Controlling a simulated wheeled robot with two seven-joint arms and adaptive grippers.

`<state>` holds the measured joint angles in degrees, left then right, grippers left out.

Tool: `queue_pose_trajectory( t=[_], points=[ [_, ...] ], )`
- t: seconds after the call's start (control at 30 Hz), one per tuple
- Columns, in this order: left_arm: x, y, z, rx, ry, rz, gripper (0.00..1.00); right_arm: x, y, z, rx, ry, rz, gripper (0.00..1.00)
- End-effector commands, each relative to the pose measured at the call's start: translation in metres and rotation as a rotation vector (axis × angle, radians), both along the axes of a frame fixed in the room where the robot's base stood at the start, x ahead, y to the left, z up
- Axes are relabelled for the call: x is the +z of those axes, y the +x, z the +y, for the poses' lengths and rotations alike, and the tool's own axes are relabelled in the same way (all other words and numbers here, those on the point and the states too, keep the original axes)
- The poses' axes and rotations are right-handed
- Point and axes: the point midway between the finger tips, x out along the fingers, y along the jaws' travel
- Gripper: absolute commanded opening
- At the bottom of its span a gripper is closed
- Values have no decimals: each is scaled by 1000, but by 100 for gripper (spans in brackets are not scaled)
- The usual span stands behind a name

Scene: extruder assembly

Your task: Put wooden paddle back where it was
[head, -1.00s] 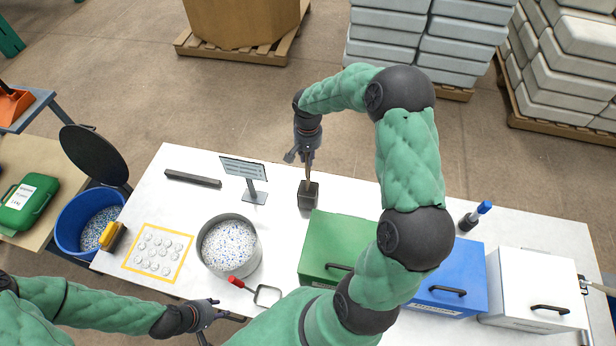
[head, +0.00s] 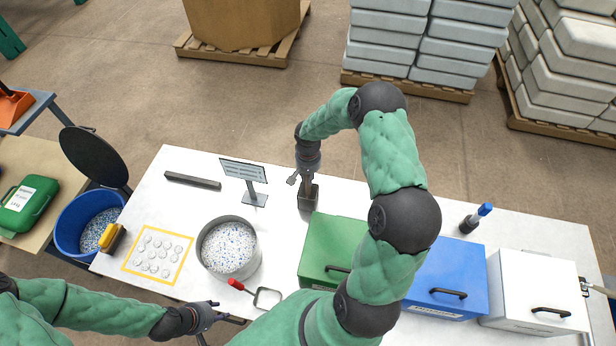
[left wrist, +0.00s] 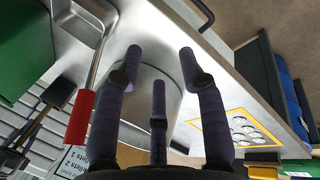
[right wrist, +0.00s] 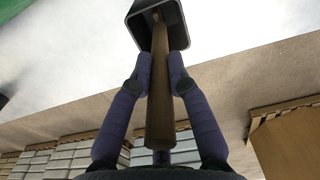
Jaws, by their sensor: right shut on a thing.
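The wooden paddle (right wrist: 160,95) is between the fingers of my right gripper (right wrist: 160,75), which is shut on its handle. In the right wrist view its far end reaches into the mouth of a dark square holder (right wrist: 134,14). In the head view the holder (head: 306,203) stands on the white table, and my right gripper (head: 306,177) is just above it; the paddle is mostly hidden there. My left gripper (head: 212,312) is open and empty at the table's front edge; in the left wrist view its fingers (left wrist: 160,65) are spread.
A round pot of speckled pellets (head: 229,247), a red-handled scoop (head: 238,284) and a small sign (head: 243,171) are on the table. Green (head: 328,235), blue (head: 455,262) and white (head: 535,280) boxes stand right of the holder. A dark bar (head: 192,180) lies at the back left.

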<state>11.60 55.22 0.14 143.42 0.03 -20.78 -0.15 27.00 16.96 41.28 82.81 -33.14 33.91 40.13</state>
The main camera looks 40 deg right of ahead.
Motion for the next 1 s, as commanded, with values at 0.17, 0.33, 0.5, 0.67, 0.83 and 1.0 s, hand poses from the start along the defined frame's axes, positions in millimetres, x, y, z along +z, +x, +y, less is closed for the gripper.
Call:
queue_pose_trajectory(
  t=[0.17, 0.33, 0.5, 0.67, 0.83, 1.0],
  points=[
    [-3, 0, 0, 0, 0, 0, 40, -3, 0, 0, 1, 0, 0, 0],
    [-3, 0, 0, 0, 0, 0, 40, -3, 0, 0, 1, 1, 1, 42],
    [-3, 0, 0, 0, 0, 0, 40, -2, 0, 0, 1, 1, 1, 42],
    [-2, 0, 0, 0, 0, 0, 40, -1, 0, 0, 1, 1, 1, 42],
    [1, 0, 0, 0, 0, 0, 40, 12, 1, 0, 1, -2, -1, 42],
    [1, 0, 0, 0, 0, 0, 40, 45, 1, -1, 1, -3, -3, 42]
  ],
)
